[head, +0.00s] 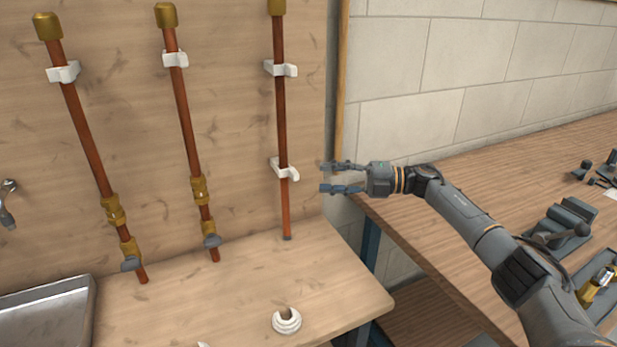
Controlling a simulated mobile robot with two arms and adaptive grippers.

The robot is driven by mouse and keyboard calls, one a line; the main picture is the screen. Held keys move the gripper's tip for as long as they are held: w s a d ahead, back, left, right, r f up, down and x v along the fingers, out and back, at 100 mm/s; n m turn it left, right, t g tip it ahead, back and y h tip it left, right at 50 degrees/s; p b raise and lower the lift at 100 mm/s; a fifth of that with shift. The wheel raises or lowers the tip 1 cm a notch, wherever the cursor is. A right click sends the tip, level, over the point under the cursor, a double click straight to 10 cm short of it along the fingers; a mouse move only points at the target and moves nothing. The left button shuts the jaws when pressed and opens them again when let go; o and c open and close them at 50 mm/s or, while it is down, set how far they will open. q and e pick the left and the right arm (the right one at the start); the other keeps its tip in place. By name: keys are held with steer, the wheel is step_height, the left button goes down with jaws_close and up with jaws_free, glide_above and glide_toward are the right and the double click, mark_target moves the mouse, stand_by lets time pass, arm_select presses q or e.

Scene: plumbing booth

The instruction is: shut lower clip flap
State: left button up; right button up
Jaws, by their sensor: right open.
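The lower clip (285,169) is a small white bracket around the rightmost copper pipe (282,120), on the wooden back panel. A white part of it sticks out to the right of the pipe; whether its flap is fully open cannot be told at this size. An upper white clip (281,69) sits higher on the same pipe. My right gripper (325,178) is open and empty, its fingers pointing left, a little to the right of the lower clip and apart from it. My left gripper is not in view.
Two more copper pipes (86,130) with brass fittings stand to the left. A workbench (470,220) with a vise (560,226) is at right.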

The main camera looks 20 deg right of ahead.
steer(key=shift+v, duration=1.6)
steer(key=shift+r, duration=0.1)
